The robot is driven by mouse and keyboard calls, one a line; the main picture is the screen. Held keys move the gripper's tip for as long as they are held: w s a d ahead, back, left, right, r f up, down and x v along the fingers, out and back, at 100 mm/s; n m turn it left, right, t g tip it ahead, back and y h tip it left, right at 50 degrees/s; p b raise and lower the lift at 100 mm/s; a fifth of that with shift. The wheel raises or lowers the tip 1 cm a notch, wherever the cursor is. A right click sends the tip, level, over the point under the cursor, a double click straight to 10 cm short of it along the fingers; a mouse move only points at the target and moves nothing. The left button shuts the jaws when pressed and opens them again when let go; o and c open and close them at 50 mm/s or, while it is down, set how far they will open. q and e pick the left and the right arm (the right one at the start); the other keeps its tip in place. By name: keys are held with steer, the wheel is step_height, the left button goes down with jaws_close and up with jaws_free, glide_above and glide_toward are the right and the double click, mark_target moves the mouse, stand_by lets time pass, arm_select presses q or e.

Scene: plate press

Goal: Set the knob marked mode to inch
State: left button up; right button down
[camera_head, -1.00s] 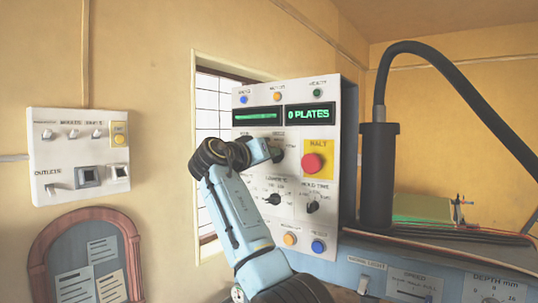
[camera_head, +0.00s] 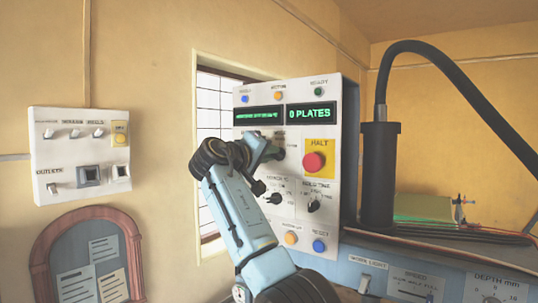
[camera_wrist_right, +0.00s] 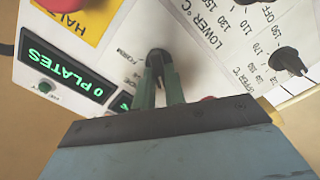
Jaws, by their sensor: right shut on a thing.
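My right gripper (camera_wrist_right: 158,75) is shut on a black knob (camera_wrist_right: 156,57) on the white control panel (camera_wrist_right: 112,25). One green finger lies on each side of the knob. Printing beside the knob seems to include "FORM"; the word mode cannot be read, and the pointer's setting is not clear. In the head view my right gripper (camera_head: 271,151) is at the upper middle of the panel, below the green displays, and its wrist hides most of the knob. My left gripper is not in view.
A red HALT button (camera_head: 314,162) on a yellow plate sits right of my gripper. Below are a lower-temperature knob (camera_head: 273,198) and a hold-time knob (camera_head: 313,206). A thick black hose (camera_head: 440,70) arches at the right. A switch box (camera_head: 80,155) hangs on the left wall.

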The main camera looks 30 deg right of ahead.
stand_by(0.3)
steer(key=c, duration=1.5)
jaws_free()
steer(key=shift+o, duration=0.2)
steer(key=b+v, duration=0.4)
steer(key=v, duration=0.9)
steer(key=shift+a+b, duration=0.2)
steer(key=shift+b, duration=0.15)
steer(key=shift+s, duration=0.1)
